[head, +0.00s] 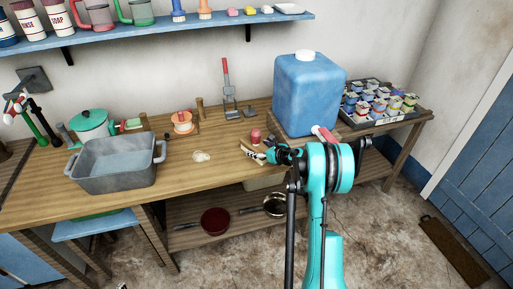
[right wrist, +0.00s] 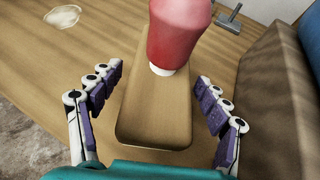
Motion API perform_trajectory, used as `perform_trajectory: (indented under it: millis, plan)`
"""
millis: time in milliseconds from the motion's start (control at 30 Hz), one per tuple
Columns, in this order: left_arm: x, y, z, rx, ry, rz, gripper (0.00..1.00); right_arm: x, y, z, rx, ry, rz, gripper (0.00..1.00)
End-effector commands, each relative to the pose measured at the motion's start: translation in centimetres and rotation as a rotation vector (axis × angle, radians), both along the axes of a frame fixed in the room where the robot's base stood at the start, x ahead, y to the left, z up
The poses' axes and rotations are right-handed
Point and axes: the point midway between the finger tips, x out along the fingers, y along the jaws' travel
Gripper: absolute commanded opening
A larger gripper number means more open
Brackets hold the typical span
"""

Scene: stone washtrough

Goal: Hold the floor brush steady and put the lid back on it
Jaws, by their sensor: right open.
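My right gripper (head: 262,149) is open over the wooden counter. In the right wrist view its fingers (right wrist: 157,80) stand either side of a tan wooden block (right wrist: 155,115), with a gap on each side. A red rounded piece with a white foot (right wrist: 178,35) is at the far end of the block, just beyond the fingertips. The red piece also shows in the head view (head: 255,136), beside the gripper. I cannot tell whether this block and red piece are the floor brush and its lid. My left gripper is not in view.
A blue jug (head: 309,95) stands close to my right gripper, with a crate of small pots (head: 375,122) beyond it. A grey basin (head: 115,168) and a teal-lidded pot (head: 92,124) are at left. A pale patch (head: 201,156) lies on otherwise clear counter.

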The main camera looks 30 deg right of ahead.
Motion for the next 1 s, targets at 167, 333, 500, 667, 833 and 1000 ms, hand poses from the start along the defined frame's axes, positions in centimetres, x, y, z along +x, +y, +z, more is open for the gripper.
perform_trajectory:
  millis: [167,333,500,667,833,1000]
  plan:
    - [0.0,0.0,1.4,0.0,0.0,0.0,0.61,-3.7,-0.7,2.0,0.0,0.0,-0.004,0.77]
    - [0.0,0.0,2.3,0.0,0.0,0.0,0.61,-6.8,-1.2,3.3,0.0,0.0,-0.003,0.77]
    - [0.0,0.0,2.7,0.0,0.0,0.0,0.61,-8.7,-1.5,4.1,-0.001,0.0,-0.002,0.77]
    - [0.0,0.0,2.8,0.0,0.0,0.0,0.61,-9.4,-1.5,4.2,0.0,0.0,0.0,0.77]
    - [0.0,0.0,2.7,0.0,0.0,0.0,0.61,-9.4,-1.5,4.2,0.0,0.0,0.0,0.77]
    - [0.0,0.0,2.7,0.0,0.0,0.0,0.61,-9.4,-1.5,4.2,0.0,-0.001,0.0,0.77]
